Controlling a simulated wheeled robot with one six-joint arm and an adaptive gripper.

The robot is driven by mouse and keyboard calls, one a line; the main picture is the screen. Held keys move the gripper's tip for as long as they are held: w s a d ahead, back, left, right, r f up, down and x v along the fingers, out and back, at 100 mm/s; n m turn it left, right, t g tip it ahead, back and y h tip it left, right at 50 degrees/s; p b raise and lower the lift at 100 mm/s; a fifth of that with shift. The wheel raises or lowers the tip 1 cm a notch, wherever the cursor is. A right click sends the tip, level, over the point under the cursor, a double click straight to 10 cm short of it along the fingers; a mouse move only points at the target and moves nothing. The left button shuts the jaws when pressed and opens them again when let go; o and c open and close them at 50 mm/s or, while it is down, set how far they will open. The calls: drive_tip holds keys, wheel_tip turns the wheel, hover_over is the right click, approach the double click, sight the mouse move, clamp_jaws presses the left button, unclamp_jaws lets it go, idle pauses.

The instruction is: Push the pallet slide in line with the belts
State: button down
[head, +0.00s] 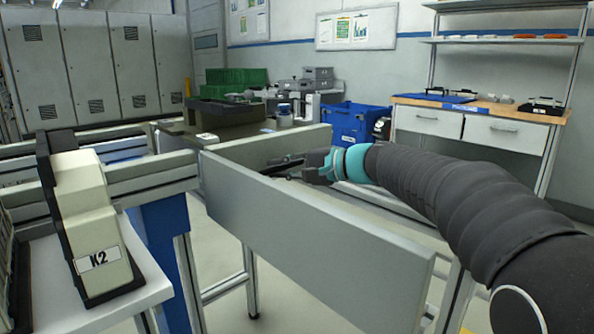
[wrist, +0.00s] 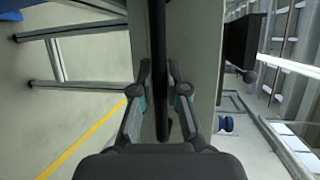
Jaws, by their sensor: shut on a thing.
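The pallet slide (head: 315,250) is a grey channel with long side panels, running from the middle of the head view towards the lower right. The belts' grey side rails (head: 150,172) end at the left, close to the slide's left end. I cannot tell how far the two are out of line. The slide's inside floor is mostly hidden.
A cream and black unit marked K2 (head: 90,225) stands on a white ledge at the left. A green crate (head: 235,78) and a blue bin (head: 355,122) stand behind the slide. A workbench (head: 475,125) is at the back right. Pale floor shows below the slide.

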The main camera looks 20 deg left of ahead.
drive_tip(key=shift+w+a, duration=0.25)
drive_tip(key=shift+a, duration=0.25)
drive_tip(key=c, duration=1.2)
unclamp_jaws()
drive_tip(key=shift+a, duration=0.25)
drive_tip(key=shift+d, duration=0.15)
drive_tip(key=d, duration=0.4)
drive_tip(key=d+r, duration=0.1)
drive_tip(key=d, duration=0.2)
drive_tip(key=d+r, duration=0.1)
drive_tip(key=d, duration=0.3)
drive_tip(key=shift+d+r, duration=0.1)
drive_tip(key=shift+d, duration=0.25)
